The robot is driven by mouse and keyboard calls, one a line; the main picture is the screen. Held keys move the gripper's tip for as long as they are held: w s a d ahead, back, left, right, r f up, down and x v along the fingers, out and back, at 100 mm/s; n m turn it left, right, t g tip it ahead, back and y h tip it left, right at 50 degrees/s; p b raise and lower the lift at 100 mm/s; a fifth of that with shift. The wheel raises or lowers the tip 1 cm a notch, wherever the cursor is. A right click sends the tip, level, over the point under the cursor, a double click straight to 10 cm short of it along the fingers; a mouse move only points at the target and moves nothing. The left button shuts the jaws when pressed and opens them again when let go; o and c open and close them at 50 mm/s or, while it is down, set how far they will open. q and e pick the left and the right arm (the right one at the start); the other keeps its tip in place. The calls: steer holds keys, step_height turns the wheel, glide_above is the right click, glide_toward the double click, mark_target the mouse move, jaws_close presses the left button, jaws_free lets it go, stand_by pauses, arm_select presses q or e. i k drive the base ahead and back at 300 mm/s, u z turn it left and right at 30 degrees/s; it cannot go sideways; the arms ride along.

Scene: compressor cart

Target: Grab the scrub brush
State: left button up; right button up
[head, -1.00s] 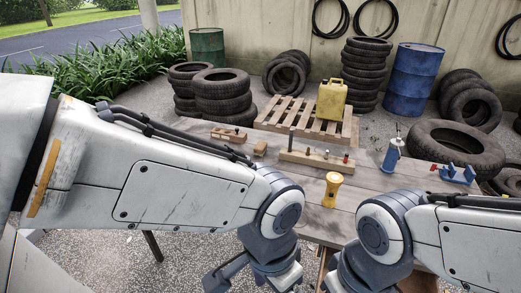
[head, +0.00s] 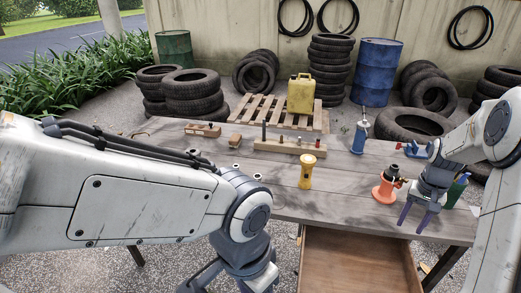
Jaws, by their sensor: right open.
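A small brown wooden block (head: 235,140), which looks like the scrub brush, lies on the left part of the grey wooden table (head: 275,190). Its bristles are too small to make out. My right gripper (head: 414,222) is open and empty, with purple fingers pointing down over the table's front right. It is far to the right of the block, beside an orange tool (head: 385,187) and a green bottle (head: 456,192). My left arm crosses the left of the view, and its gripper fingers are below the picture edge.
A yellow flashlight (head: 306,172) stands mid-table. Behind it is a wooden rack (head: 290,147) with tools. A wooden tool (head: 203,129), a blue can (head: 360,137) and a blue fixture (head: 416,149) stand towards the back. A drawer (head: 355,265) hangs open under the table's front.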

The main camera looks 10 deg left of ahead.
mark_target(234, 141)
steer(key=z, duration=0.05)
steer(key=k, duration=0.3)
steer(key=u, duration=0.85)
steer(key=i, duration=0.75)
steer(key=u, duration=0.45)
steer(key=i, duration=1.35)
steer(key=z, duration=0.5)
